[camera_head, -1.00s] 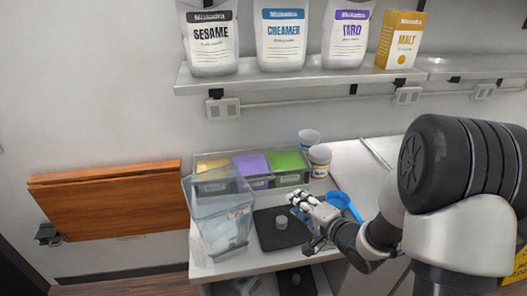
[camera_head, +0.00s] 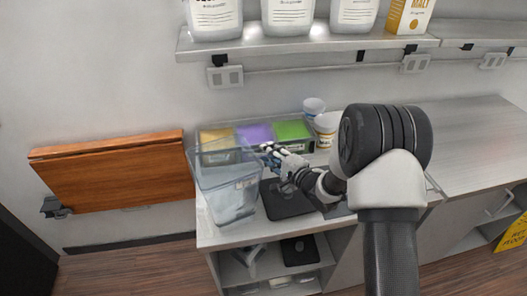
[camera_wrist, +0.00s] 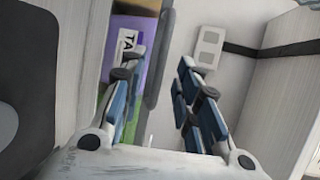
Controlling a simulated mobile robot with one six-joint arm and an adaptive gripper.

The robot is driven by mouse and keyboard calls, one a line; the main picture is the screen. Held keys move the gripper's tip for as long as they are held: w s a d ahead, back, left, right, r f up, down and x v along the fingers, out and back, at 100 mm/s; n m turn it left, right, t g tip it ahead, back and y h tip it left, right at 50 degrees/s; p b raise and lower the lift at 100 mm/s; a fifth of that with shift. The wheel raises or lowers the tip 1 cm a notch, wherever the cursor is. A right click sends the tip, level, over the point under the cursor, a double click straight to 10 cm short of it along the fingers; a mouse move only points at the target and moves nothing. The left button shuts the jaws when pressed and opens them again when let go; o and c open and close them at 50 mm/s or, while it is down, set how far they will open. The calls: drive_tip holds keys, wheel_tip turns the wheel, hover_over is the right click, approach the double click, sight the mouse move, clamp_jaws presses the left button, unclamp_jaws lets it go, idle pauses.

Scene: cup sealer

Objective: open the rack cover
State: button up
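The rack (camera_head: 303,147) holds yellow, purple and green bins and stands at the back of the counter. A clear cover appears to lie over it; its edges are hard to make out. My gripper (camera_head: 268,152) is at the rack's front, close to the purple bin. In the wrist view, my gripper (camera_wrist: 158,85) is open with its fingers apart. A grey bar (camera_wrist: 158,60), which may be the cover's edge, runs towards the space between them. The purple bin (camera_wrist: 128,48) shows beyond the left finger. I cannot tell whether the fingers touch anything.
A clear bin (camera_head: 228,195) stands at the counter's left front. A black mat (camera_head: 282,203) is beneath my arm. White cups (camera_head: 326,125) stand right of the rack. A wooden panel (camera_head: 110,167) is on the left wall.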

drive_tip(key=shift+x, duration=2.1)
drive_tip(key=shift+c, duration=0.2)
clamp_jaws()
drive_tip(key=shift+r, duration=0.1)
drive_tip(key=shift+r, duration=0.15)
